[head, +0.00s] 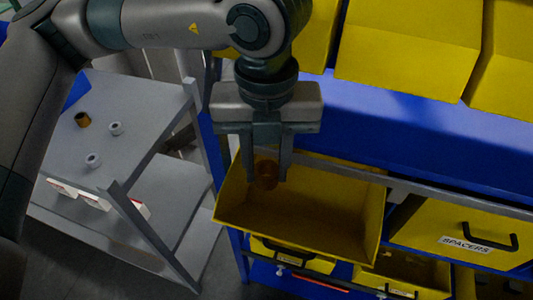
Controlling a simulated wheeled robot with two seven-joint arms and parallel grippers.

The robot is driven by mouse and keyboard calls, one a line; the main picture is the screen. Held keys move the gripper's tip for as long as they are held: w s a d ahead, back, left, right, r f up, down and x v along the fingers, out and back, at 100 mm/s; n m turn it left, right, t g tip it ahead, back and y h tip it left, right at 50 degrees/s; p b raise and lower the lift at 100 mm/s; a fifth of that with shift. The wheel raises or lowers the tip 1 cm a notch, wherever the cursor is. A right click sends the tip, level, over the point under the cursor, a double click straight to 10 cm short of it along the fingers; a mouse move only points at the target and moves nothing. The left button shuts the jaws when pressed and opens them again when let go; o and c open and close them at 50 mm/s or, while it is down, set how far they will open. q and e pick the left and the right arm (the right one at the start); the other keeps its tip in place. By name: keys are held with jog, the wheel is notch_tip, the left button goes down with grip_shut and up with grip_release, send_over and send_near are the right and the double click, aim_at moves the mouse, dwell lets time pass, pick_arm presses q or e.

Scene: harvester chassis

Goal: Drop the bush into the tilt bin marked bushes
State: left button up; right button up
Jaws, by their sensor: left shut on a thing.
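My left gripper (267,177) points down over an open yellow tilt bin (350,222). It is shut on a bronze-brown bush (266,173), held between its two fingertips. The bush shows against the bin's inside, near the bin's left end; its exact height above the bin floor is hard to tell. The tilt bin is tipped forward and I see no parts on the visible part of its floor. Its label is not visible. My right gripper is not in view.
A closed bin labelled SPACERS (465,244) is at right. More yellow bins (410,42) stand above on a blue rack (430,130); others lie below. At left, a grey cart (130,152) carries another brown bush (83,119) and two grey rings (116,128).

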pick_arm(q)
jog(key=shift+f+b, duration=0.3)
jog(key=shift+f, duration=1.55)
jog(key=o, duration=1.2)
jog(key=shift+c, duration=0.2)
